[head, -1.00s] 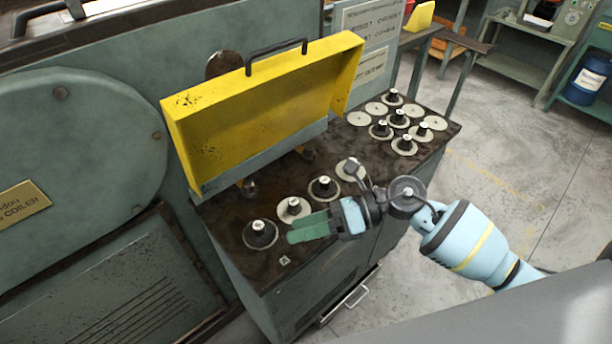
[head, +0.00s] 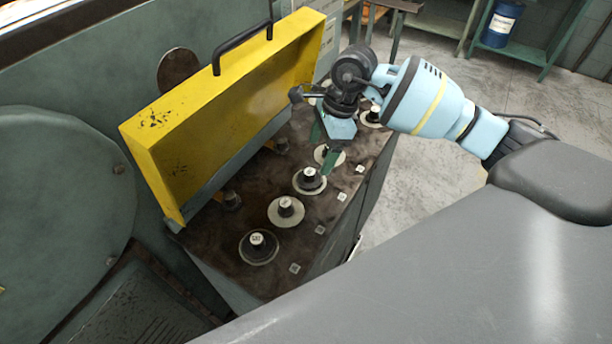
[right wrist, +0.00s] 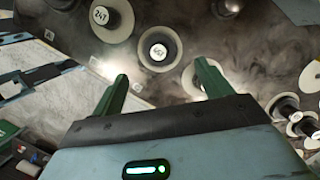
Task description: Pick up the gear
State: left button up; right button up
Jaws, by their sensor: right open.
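Gears with pale discs and dark hubs with white tops stand on the brown machine top. In the head view a row of them shows: one at the near end (head: 258,248), a second (head: 286,211), a third (head: 310,181) and a fourth (head: 329,154) partly hidden by my right gripper (head: 324,148). That gripper is open and empty, tilted down above the far part of the row. In the right wrist view, a numbered gear (right wrist: 158,49) lies just beyond the gap between the green fingers (right wrist: 162,76), and another gear (right wrist: 112,20) is at upper left. My left gripper is not in view.
A yellow guard (head: 225,110) with a black handle stands raised behind the row. More gears (right wrist: 290,108) show at the right of the right wrist view. Small square tags (head: 295,268) lie along the front edge of the top. A blue barrel (head: 502,22) stands on a far shelf.

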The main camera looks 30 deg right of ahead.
aim_at(309, 172)
jog(key=shift+x, duration=1.2)
jog(key=shift+a+p+x, duration=0.15)
jog(key=shift+a+x, duration=0.05)
jog(key=shift+x, duration=0.95)
jog(key=shift+a+p+x, duration=0.15)
jog(key=shift+x, duration=1)
jog(key=shift+a+f, duration=0.1)
jog(key=shift+f, duration=0.2)
jog(key=c, duration=1.3)
jog(key=shift+r, duration=0.15)
